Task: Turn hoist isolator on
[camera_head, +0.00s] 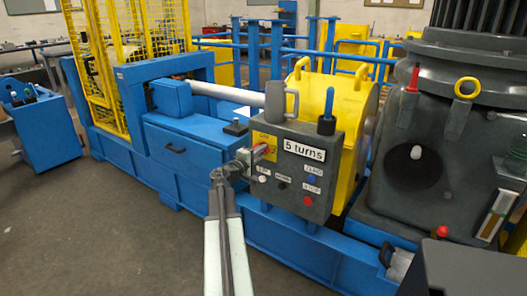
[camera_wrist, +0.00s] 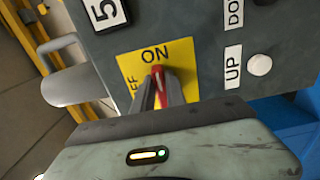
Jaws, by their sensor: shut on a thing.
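The hoist isolator is a red handle (camera_wrist: 160,82) on a yellow plate (camera_wrist: 185,60) marked ON and, partly hidden, OFF. In the wrist view the handle's tip points up at the word ON, with the OFF lettering to its left. My gripper (camera_wrist: 162,92) is shut on the red handle, one grey finger on each side. In the head view my gripper (camera_head: 250,157) reaches up to the plate (camera_head: 264,143) on the left of the grey control box (camera_head: 325,160). The handle's base is hidden by my fingers.
On the box are a "5 turns" label (camera_head: 305,149), a red STOP button (camera_head: 308,201), a blue button (camera_head: 312,178) and a white UP button (camera_wrist: 260,65). Open floor (camera_head: 110,240) lies at left.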

